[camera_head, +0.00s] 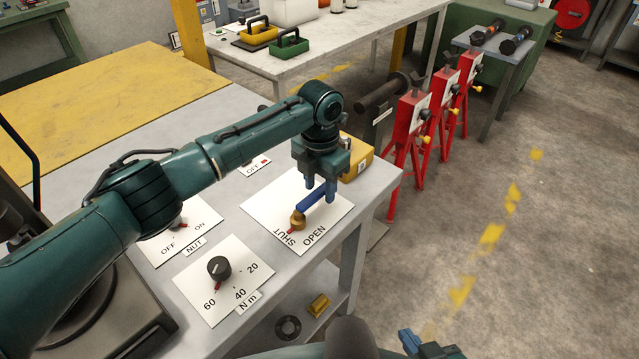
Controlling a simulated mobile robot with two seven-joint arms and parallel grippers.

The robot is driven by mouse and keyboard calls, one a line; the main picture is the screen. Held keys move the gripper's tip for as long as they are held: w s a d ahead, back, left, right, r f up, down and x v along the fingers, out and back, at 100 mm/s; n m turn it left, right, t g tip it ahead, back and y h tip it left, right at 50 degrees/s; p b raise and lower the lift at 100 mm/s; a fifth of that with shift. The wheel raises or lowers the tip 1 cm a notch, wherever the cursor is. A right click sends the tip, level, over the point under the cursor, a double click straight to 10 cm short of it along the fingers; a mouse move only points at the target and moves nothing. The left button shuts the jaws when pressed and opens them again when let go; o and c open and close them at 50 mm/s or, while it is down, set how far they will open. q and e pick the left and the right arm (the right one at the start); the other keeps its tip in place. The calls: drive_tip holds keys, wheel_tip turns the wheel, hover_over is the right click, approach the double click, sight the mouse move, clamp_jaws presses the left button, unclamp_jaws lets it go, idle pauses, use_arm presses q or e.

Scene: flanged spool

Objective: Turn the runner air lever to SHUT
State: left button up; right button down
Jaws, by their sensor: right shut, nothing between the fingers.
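The runner air lever is a blue handle (311,200) on a brass hub (297,220), mounted on a white plate (262,212) marked SHUT and OPEN. Its handle slants up and right from the hub, away from the labels. A small red mark shows by the hub on the SHUT side. My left gripper (320,186) points down over the far end of the handle. Its two fingers stand apart, with the handle's end between or just below them; contact is unclear. My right gripper (425,345) is shut and empty at the bottom edge, partly cut off.
A black dial (219,267) marked in N m and a NUT switch plate (180,232) lie left of the lever. A yellow box (355,158) stands just behind the gripper. Red stands (408,135) stand beyond the bench's right edge. The floor at right is clear.

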sight(320, 191)
use_arm(q)
drive_tip(key=shift+r, duration=0.1)
use_arm(e)
drive_tip(key=shift+f, duration=0.1)
use_arm(q)
wheel_tip(320, 191, up, 13)
drive_tip(key=b, duration=0.1)
use_arm(e)
drive_tip(key=shift+s+a+f, duration=0.1)
drive_tip(key=shift+a, duration=0.15)
idle(0.4)
